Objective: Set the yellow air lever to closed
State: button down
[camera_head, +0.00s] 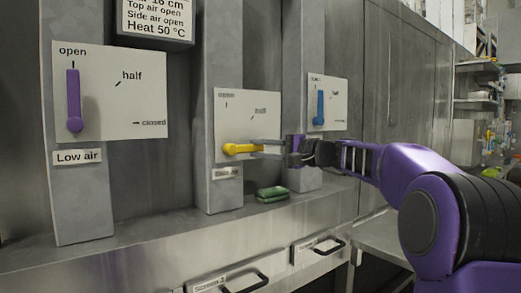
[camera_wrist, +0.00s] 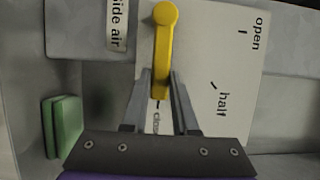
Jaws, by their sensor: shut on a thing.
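The yellow air lever (camera_head: 242,148) is on the middle white panel (camera_head: 233,115), above a label that reads "Side air". It lies level, pointing right from its round pivot. My gripper (camera_head: 268,148) reaches in from the right and is shut on the lever's free end. In the wrist view its two fingers (camera_wrist: 160,95) stand on either side of the lever tip.
A purple lever (camera_head: 74,100) on the left panel points up at "open". A blue lever (camera_head: 319,107) on the right panel also points up. A green pad (camera_head: 272,194) lies on the ledge below. Drawer handles (camera_head: 245,283) stick out from the front.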

jog(key=c, duration=0.7)
grip_release()
jog(key=v, duration=1.7)
jog(key=shift+s+d+f+b, duration=0.1)
jog(key=shift+d+b, duration=0.1)
jog(key=shift+b, duration=0.1)
